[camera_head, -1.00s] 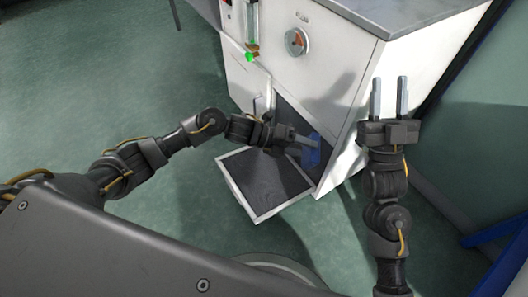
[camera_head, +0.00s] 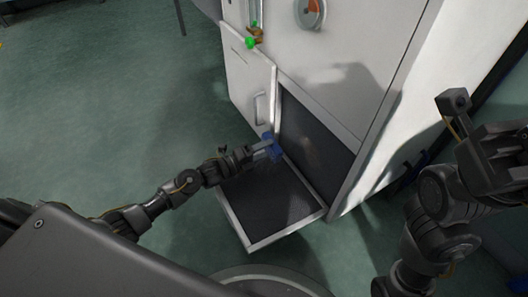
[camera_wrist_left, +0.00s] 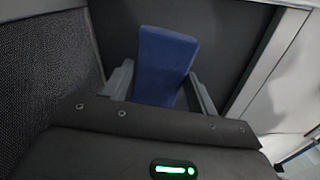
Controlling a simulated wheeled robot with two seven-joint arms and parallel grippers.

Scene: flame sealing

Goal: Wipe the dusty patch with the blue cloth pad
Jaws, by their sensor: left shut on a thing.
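My left gripper (camera_head: 262,151) is shut on the blue cloth pad (camera_head: 275,147). It holds the pad at the left side of the cabinet's dark opening, above the inner end of the lowered flap. In the left wrist view the pad (camera_wrist_left: 165,62) stands out between the two grey fingers, in front of a dark panel. I cannot tell whether it touches a surface. A faint brownish smudge, perhaps the dusty patch (camera_head: 311,151), shows on the dark panel right of the pad. My right gripper (camera_head: 500,150) is at the right edge, partly cut off; its jaw gap is unclear.
The white cabinet (camera_head: 350,50) has a dial (camera_head: 309,12) and a green-tipped fitting (camera_head: 251,43). A door with a handle (camera_head: 260,107) stands left of the opening. The dark flap (camera_head: 265,205) with a pale rim lies lowered in front. Green floor (camera_head: 110,110) is clear at left.

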